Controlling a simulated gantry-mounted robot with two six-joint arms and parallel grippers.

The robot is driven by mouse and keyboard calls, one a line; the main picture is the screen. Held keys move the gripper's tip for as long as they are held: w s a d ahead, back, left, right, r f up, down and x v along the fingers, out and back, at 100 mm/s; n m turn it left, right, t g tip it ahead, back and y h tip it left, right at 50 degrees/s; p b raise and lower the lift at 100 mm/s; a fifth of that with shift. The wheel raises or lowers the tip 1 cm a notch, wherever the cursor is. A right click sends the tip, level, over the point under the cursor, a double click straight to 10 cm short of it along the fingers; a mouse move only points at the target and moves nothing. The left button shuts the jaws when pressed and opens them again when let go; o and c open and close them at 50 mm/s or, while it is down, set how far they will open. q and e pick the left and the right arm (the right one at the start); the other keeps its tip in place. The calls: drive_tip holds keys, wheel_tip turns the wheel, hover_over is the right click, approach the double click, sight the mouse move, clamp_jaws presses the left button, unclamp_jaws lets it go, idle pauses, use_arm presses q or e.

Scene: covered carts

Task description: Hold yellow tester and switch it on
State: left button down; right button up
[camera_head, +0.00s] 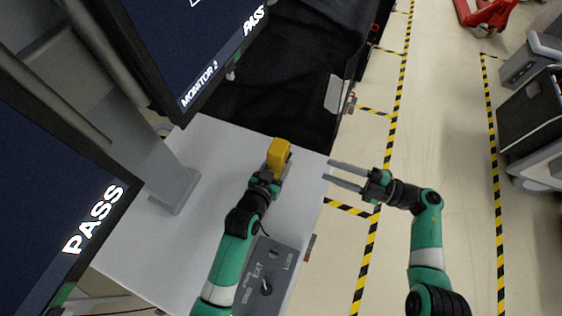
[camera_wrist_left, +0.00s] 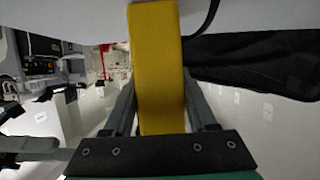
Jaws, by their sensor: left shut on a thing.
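The yellow tester (camera_head: 278,153) is at the far right part of the white table top. My left gripper (camera_head: 274,174) is shut on it, and the tester stands out beyond the fingers. In the left wrist view the yellow tester (camera_wrist_left: 157,65) fills the space between the two fingers (camera_wrist_left: 160,110). No switch can be made out on the faces that show. My right gripper (camera_head: 348,174) is open and empty, to the right of the tester, with its two fingers apart and pointing left towards it.
The white table (camera_head: 215,150) bears a grey panel with a knob (camera_head: 267,272) at its near right. Two monitors reading PASS (camera_head: 200,40) (camera_head: 70,200) stand at the left. A black-covered cart (camera_head: 290,70) lies behind. Floor with striped tape (camera_head: 370,225) is at right.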

drive_tip(key=shift+s+n, duration=0.1)
drive_tip(key=shift+n, duration=1)
drive_tip(key=c, duration=0.5)
drive_tip(key=n, duration=0.2)
drive_tip(key=shift+n, duration=0.3)
clamp_jaws()
drive_tip(key=shift+s+d+r+n+g+h, duration=0.15)
drive_tip(key=shift+s+d+n+h, duration=0.4)
drive_tip(key=shift+n, duration=2.9)
drive_tip(key=shift+d+n+g+h, duration=0.25)
drive_tip(key=shift+d+n, duration=0.6)
drive_tip(key=shift+n, duration=2.65)
drive_tip(key=shift+s+d+r+n+g+h, duration=0.1)
drive_tip(key=shift+s+d+n+h, duration=0.45)
drive_tip(key=shift+n, duration=2.9)
drive_tip(key=shift+w+d, duration=0.15)
drive_tip(key=shift+w, duration=0.1)
